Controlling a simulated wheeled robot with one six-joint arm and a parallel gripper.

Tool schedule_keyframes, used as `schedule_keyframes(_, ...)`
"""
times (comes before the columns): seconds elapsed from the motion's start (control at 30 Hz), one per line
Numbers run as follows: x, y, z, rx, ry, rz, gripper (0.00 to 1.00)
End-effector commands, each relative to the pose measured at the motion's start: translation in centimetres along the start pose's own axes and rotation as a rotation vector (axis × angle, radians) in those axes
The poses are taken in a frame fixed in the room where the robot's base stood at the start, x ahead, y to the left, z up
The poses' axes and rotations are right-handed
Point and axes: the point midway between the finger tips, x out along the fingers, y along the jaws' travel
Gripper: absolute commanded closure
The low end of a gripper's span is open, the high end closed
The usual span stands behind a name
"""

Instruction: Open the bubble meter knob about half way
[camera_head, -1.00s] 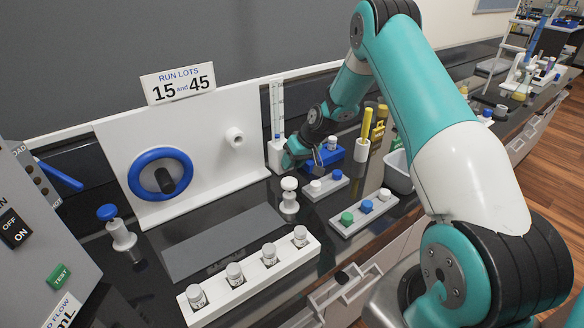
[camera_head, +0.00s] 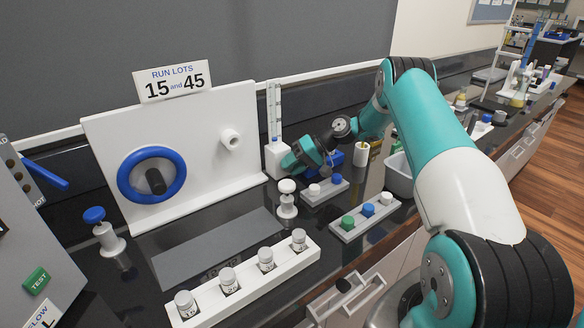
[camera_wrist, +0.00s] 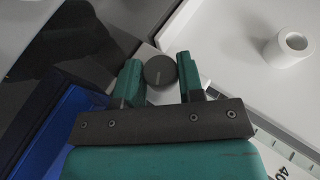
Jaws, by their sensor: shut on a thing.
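The bubble meter (camera_head: 272,152) is a white block with a tall graduated tube, standing beside the right end of the white panel. Its knob (camera_wrist: 160,72) is a dark grey disc with a pale line mark, seen in the wrist view. The line runs roughly upright in that picture. My gripper (camera_wrist: 160,76) has its two green fingers on either side of the knob and is shut on it. In the head view my gripper is at the meter's right side, and its wrist hides the knob.
A white panel (camera_head: 205,165) with a blue wheel (camera_head: 124,177) and a white stub (camera_head: 229,139) stands left of the meter. A white-topped pump piece (camera_head: 287,200) and a grey rack (camera_head: 319,194) stand close in front. A blue holder (camera_wrist: 62,130) lies near my gripper.

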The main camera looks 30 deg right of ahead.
Motion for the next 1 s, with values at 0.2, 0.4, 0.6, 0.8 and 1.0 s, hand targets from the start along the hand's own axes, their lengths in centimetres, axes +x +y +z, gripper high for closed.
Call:
schedule_keyframes(0.2,0.0,0.0,0.0,0.003,0.001,-0.005,0.88)
schedule_keyframes(0.4,0.0,0.0,0.0,0.004,0.001,-0.004,0.63)
schedule_keyframes(0.6,0.0,0.0,0.0,0.003,0.001,-0.004,0.39)
schedule_keyframes(0.8,-0.1,0.0,0.0,0.003,0.001,-0.004,0.39)
schedule_keyframes(1.0,-2.2,0.2,-0.1,0.003,0.005,-0.002,0.39)
